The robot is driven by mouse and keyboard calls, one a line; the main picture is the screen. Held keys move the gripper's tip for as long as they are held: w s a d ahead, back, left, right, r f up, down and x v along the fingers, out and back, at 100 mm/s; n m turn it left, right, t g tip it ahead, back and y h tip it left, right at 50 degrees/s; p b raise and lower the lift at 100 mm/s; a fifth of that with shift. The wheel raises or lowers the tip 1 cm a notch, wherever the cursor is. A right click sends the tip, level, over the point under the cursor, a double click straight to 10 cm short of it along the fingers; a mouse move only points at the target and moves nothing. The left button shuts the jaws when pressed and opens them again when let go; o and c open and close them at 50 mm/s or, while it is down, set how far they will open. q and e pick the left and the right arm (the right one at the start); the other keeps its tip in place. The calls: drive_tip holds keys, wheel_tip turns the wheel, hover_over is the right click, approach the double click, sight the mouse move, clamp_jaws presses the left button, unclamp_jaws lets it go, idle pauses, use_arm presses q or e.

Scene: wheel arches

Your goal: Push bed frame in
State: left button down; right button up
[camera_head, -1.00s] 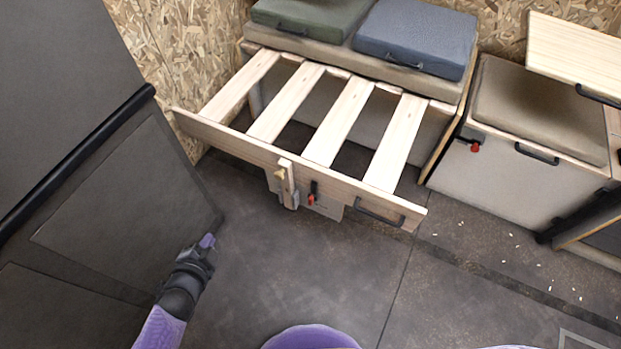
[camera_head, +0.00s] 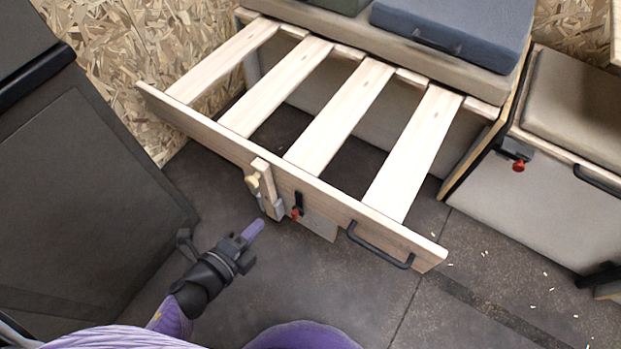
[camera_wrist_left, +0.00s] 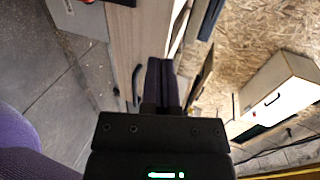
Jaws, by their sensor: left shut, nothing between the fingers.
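The bed frame (camera_head: 320,187) is a pulled-out wooden slatted frame in front of the bench in the head view. Its front board has a black handle (camera_head: 380,246) near the right end and a wooden leg block (camera_head: 267,188) with a red-tipped latch (camera_head: 297,207) near the middle. My left gripper (camera_head: 254,229) is shut and empty, in front of and below the board, apart from it in the head view. In the left wrist view the purple fingers (camera_wrist_left: 161,82) lie together, with the wooden board (camera_wrist_left: 138,35) beyond them. My right gripper is not in view.
The bench behind carries a blue cushion (camera_head: 450,32). A cabinet with a beige cushion (camera_head: 580,95) stands at the right. A dark grey panel (camera_head: 90,190) stands at the left. The floor (camera_head: 400,300) in front is open, with small white bits at the right.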

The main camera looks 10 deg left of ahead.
use_arm(q)
drive_tip(key=b, duration=0.3)
approach(299, 180)
wheel_tip(299, 180, down, 3)
drive_tip(key=w, duration=0.2)
drive_tip(key=w+d, duration=0.2)
drive_tip(key=w, duration=0.1)
drive_tip(key=shift+r, duration=0.4)
drive_tip(key=shift+w+d+b, duration=0.25)
drive_tip(key=shift+w+b, duration=0.1)
drive_tip(key=shift+w, duration=0.25)
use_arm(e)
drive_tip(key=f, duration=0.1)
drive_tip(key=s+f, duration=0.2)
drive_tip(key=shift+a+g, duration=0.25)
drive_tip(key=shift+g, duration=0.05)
